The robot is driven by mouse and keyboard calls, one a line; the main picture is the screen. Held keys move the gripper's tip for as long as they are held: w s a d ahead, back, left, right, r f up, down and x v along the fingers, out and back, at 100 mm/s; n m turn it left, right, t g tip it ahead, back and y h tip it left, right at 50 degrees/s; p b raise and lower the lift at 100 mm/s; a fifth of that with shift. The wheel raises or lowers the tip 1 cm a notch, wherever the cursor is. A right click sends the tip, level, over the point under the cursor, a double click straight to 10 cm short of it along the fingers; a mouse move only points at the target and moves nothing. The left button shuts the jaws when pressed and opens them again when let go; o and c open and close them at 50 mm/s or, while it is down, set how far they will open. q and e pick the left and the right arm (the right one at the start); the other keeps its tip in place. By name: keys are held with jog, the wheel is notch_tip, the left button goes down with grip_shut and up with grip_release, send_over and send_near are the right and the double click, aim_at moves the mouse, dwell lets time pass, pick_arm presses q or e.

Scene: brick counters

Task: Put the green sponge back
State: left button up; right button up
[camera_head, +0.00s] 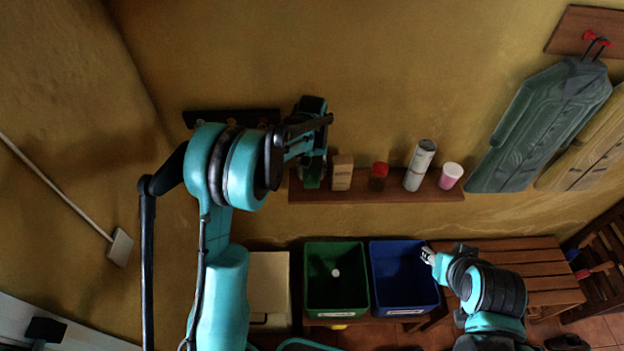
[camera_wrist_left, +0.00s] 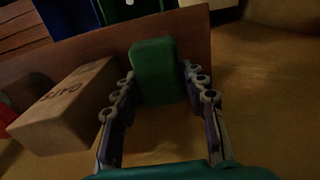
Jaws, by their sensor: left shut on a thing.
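The green sponge (camera_head: 312,178) is at the left end of the wooden wall shelf (camera_head: 412,190). In the left wrist view the green sponge (camera_wrist_left: 154,68) stands between the two fingers, in front of the shelf board. My left gripper (camera_wrist_left: 160,92) is shut on it. In the head view the left arm and wrist hide most of this gripper (camera_head: 313,165). I cannot tell whether the sponge touches the shelf. My right gripper (camera_head: 428,256) is low by the right rim of the blue bin; its finger opening is too small to judge.
A box marked OATS (camera_head: 342,172) stands just right of the sponge; it also shows in the left wrist view (camera_wrist_left: 68,108). Further right are a red-lidded jar (camera_head: 379,176), a tall can (camera_head: 419,166) and a pink-white tub (camera_head: 451,176). Below are green (camera_head: 336,310) and blue bins (camera_head: 405,298).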

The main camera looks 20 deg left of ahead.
aim_at(312, 179)
pick_arm(q)
notch_tip(312, 179, down, 4)
jog(key=shift+r, duration=0.2)
jog(key=o, duration=1)
jog(key=shift+r, duration=0.1)
notch_tip(312, 179, up, 11)
jog(key=shift+p, duration=0.45)
jog(key=shift+s+r, duration=0.25)
jog(key=shift+r, duration=0.45)
jog(key=s+r+m+t, duration=0.15)
jog(key=s+r, duration=0.25)
jog(key=s, duration=0.5)
jog(key=s+r+m+t, duration=0.1)
jog(key=s+r+t, duration=0.3)
jog(key=s, duration=0.5)
jog(key=shift+m+t, duration=0.35)
jog(key=shift+t, duration=0.5)
jog(key=s, duration=0.2)
jog(key=s+f, duration=0.1)
jog(key=s, duration=0.2)
jog(key=s+f, duration=0.1)
jog(key=s, duration=0.1)
jog(key=shift+s+a+f, duration=0.1)
jog(key=shift+s+f, duration=0.1)
jog(key=shift+s, duration=0.15)
